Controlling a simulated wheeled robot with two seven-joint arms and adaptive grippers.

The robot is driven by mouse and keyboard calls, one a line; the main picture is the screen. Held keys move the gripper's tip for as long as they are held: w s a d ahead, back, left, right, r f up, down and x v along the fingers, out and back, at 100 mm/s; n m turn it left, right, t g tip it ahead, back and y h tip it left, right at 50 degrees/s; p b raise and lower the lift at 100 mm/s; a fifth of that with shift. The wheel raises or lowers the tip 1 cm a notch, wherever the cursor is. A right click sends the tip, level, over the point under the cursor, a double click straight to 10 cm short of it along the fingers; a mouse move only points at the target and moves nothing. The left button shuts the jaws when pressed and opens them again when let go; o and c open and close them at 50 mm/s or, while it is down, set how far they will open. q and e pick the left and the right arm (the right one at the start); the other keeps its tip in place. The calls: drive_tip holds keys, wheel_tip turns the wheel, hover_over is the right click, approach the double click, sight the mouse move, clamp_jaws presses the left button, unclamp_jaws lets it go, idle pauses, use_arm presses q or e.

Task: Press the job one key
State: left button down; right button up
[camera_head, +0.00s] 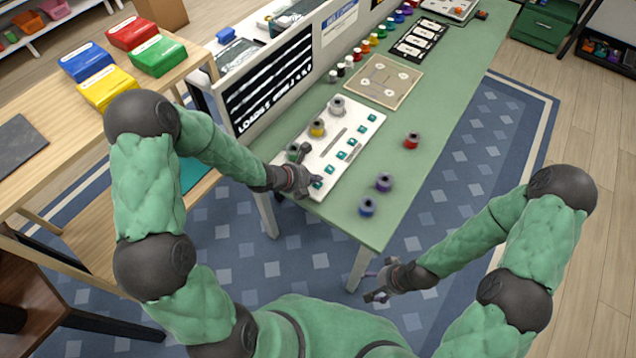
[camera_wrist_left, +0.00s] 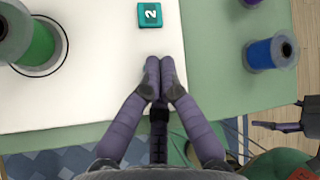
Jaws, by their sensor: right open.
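A white board (camera_head: 335,178) with a row of teal keys lies on the near end of the green table. In the left wrist view a teal key marked 2 (camera_wrist_left: 150,14) sits ahead of my left fingertips. My left gripper (camera_head: 313,183) is over the near end of the key row, beside the nearest teal key (camera_head: 317,184), whose mark I cannot read. In the left wrist view the left gripper (camera_wrist_left: 159,66) has its fingers together with nothing between them. They hide the board under them, and no key marked 1 is readable. My right gripper (camera_head: 372,286) is open and empty beyond the table's near edge.
Green (camera_head: 294,151), yellow (camera_head: 317,128) and grey (camera_head: 337,106) spools stand on the board's left side. Purple (camera_head: 384,182), blue (camera_head: 366,207) and red (camera_head: 411,140) spools stand on the green table (camera_head: 440,110).

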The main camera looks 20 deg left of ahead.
use_arm(q)
drive_tip(key=shift+f, duration=0.1)
idle(0.4)
drive_tip(key=shift+f+b, duration=0.4)
drive_tip(key=shift+b, duration=0.35)
drive_tip(key=shift+r, duration=0.5)
drive_tip(key=shift+r+p, duration=2.05)
drive_tip(key=shift+r, duration=1)
